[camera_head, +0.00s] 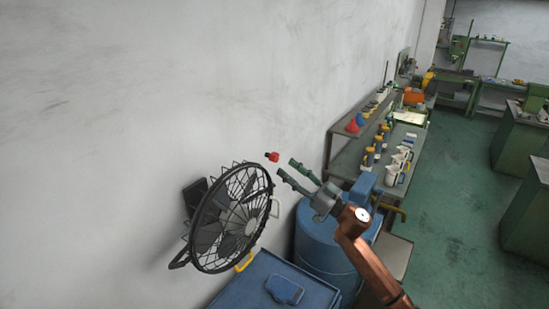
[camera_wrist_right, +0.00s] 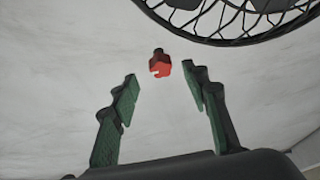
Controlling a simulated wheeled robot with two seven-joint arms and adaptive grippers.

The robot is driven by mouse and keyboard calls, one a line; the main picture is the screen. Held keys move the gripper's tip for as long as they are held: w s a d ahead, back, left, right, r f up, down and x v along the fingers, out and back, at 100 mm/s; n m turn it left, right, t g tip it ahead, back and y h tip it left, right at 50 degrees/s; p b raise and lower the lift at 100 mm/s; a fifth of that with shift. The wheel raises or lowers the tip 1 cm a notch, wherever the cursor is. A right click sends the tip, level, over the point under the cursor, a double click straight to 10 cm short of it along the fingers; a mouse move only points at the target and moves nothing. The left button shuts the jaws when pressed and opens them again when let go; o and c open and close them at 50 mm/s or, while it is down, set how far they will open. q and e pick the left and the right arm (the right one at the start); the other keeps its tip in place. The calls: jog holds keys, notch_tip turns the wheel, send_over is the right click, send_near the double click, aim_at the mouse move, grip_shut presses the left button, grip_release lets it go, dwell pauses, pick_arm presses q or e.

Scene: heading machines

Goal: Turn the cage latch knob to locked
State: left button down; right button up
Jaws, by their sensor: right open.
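The black wire cage (camera_head: 230,217) of a wall fan shows in the head view at lower middle. A small red knob (camera_head: 272,157) with a dark end is just beyond the cage's upper right rim. My right gripper (camera_head: 285,168) is open, with its green fingers pointing toward the knob from the right. In the right wrist view the red knob (camera_wrist_right: 160,66) shows ahead of and between the open fingertips (camera_wrist_right: 160,84), apart from both. The cage rim (camera_wrist_right: 225,38) is at the upper right there. What holds the knob is not clear. My left gripper is not in view.
A blue drum (camera_head: 318,245) and a blue box (camera_head: 262,282) stand below the fan and my right arm. A bench (camera_head: 352,158) with bottles runs along the wall. The green floor (camera_head: 455,200) is clear.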

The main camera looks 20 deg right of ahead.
aim_at(277, 160)
jog(key=p+x, duration=0.2)
jog(key=x, duration=0.5)
jog(key=shift+f, duration=0.1)
jog(key=shift+c, duration=0.3)
grip_shut()
